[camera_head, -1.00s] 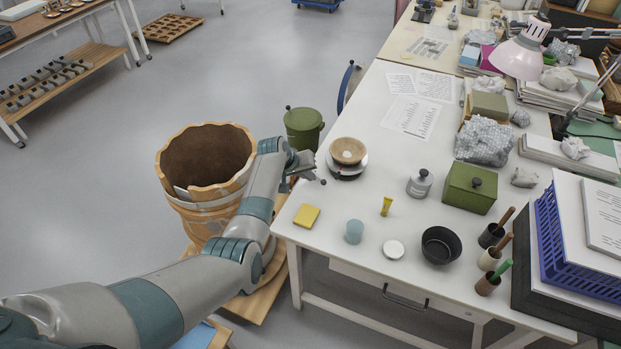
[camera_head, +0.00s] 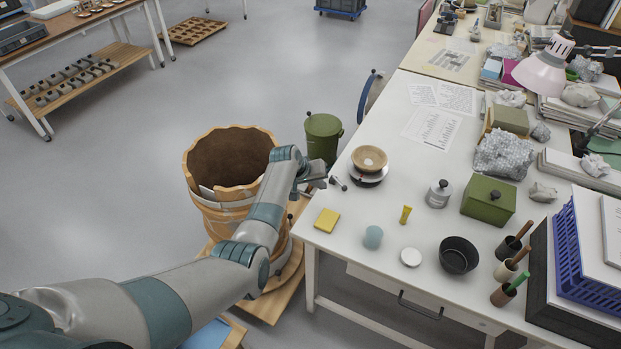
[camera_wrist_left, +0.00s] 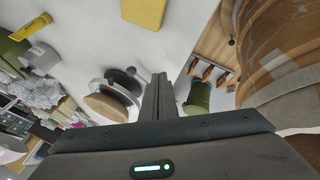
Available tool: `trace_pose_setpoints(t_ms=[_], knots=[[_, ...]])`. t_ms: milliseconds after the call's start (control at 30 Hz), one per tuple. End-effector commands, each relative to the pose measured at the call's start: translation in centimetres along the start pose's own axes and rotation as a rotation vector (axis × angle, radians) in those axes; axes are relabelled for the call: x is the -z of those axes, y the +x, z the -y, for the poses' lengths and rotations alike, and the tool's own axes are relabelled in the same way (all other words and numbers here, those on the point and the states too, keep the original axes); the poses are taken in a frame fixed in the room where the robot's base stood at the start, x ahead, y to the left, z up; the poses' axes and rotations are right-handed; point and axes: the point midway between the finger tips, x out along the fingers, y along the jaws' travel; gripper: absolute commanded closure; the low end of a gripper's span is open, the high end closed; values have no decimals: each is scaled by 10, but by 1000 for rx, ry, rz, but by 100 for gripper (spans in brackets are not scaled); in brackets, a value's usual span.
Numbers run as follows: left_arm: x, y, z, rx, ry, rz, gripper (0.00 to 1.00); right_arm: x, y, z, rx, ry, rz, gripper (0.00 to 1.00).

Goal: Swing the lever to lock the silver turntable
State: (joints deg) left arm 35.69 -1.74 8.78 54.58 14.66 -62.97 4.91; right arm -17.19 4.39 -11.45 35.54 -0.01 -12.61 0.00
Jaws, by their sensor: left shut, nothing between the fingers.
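The silver turntable (camera_head: 371,179) sits near the left edge of the white table, with a tan bowl (camera_head: 369,158) on it. A short lever with a dark knob (camera_head: 333,180) shows at its left, close to my gripper. My left gripper (camera_head: 321,178) is shut and empty, just left of the turntable at the table edge. In the left wrist view the shut fingers (camera_wrist_left: 158,97) point toward the table, with the turntable (camera_wrist_left: 125,92) beside them. Whether the fingers touch the lever I cannot tell. My right gripper is out of view.
A large wooden-looking tub (camera_head: 232,165) stands left of the table under my left arm, with a green bin (camera_head: 323,138) behind it.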

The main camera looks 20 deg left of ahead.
Motion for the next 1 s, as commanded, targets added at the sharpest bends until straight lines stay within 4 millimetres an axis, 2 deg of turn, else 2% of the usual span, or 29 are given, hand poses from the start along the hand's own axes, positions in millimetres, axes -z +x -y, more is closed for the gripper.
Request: trace_pose_setpoints(t_ms=[133,367,567,800,1000], knots=[[0,-8,-2,-1,1,-3,100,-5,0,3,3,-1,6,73],[-4,-24,-7,-2,2,-3,100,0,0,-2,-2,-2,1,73],[-7,-46,-12,-2,1,-3,100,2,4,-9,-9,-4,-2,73],[-12,-74,-18,-2,1,-4,100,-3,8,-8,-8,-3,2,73],[-14,-90,-22,-2,0,-2,100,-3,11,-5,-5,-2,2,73]])
